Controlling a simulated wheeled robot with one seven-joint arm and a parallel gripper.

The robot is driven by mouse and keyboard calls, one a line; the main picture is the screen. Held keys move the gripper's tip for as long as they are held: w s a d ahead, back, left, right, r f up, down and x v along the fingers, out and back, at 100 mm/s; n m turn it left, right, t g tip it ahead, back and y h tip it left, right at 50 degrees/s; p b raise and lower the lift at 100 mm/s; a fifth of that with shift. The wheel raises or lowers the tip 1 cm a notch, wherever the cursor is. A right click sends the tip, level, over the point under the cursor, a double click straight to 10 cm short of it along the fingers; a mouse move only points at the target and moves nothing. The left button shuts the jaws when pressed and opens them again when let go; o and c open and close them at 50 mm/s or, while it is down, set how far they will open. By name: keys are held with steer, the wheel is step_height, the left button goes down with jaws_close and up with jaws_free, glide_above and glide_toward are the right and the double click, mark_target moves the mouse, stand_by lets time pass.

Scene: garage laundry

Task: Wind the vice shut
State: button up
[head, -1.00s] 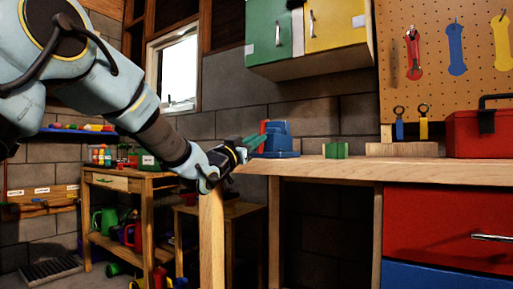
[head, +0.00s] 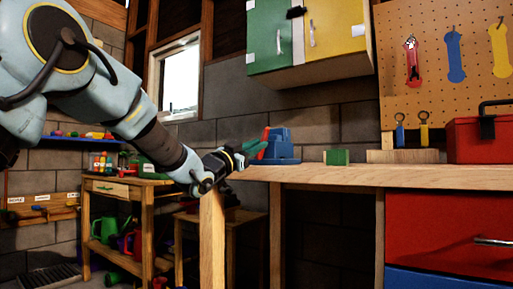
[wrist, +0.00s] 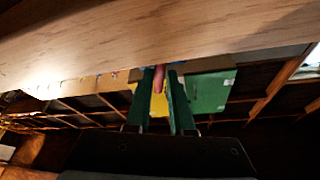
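The blue vice (head: 281,146) stands on the left end of the wooden workbench (head: 310,174). Its red handle (head: 265,141) shows on its left side, leaning. My gripper (head: 254,147), with green fingers, reaches it from the left at the bench's end. In the wrist view, the two green fingers of my gripper (wrist: 162,85) stand close together, one on each side of the reddish handle (wrist: 158,80). The handle fills the narrow gap near their tips. The vice's jaws cannot be made out.
A green block (head: 337,157) sits on the bench right of the vice. A wooden tool stand (head: 403,156) and red toolbox (head: 478,136) are farther right. Green and yellow cupboards (head: 335,28) hang above. The bench edge (wrist: 110,70) lies close in the wrist view.

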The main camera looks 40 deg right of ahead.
steer(key=o, duration=0.4)
steer(key=v, duration=1)
steer(key=shift+a+f+p, duration=0.15)
steer(key=shift+a+p, duration=0.2)
steer(key=shift+p, duration=0.05)
